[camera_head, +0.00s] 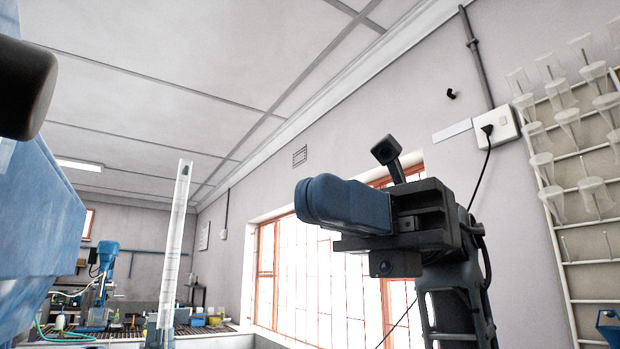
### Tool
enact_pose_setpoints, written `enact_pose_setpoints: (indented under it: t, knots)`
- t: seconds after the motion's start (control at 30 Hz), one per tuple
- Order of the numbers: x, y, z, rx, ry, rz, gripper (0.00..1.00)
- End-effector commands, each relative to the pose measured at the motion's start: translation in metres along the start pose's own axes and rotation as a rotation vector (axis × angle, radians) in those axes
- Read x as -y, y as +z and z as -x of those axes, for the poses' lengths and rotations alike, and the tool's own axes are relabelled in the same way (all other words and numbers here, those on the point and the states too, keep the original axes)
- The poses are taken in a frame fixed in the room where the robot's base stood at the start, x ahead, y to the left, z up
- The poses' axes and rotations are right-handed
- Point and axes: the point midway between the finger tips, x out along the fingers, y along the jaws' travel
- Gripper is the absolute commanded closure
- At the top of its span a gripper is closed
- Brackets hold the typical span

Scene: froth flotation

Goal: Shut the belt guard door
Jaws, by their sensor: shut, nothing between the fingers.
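My gripper (306,201) is raised in the middle of the view, its blue fingers pointing left. The fingers are together with nothing between them. A large blue machine body (45,215) fills the left edge, cut off by the frame. A dark rounded part (25,88) juts in front of it at the upper left. I cannot tell which part, if any, is the belt guard door, or whether that door is open. My gripper is apart from the blue machine, with a wide gap between them.
A clear upright tube (172,250) stands between the machine and my gripper. A bench (215,341) with another blue machine (103,285) and small containers is at the back left. A rack of funnels (585,190) hangs at the right, beside a wall socket (496,127) and barred window (300,275).

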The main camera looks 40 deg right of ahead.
Motion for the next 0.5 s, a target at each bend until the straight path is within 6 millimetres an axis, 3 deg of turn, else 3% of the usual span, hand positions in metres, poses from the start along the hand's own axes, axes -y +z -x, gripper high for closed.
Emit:
enact_pose_setpoints:
  t: [0.5]
  knots:
    - [-0.001,0.004,-0.097,0.003,0.005,-0.001,1.0]
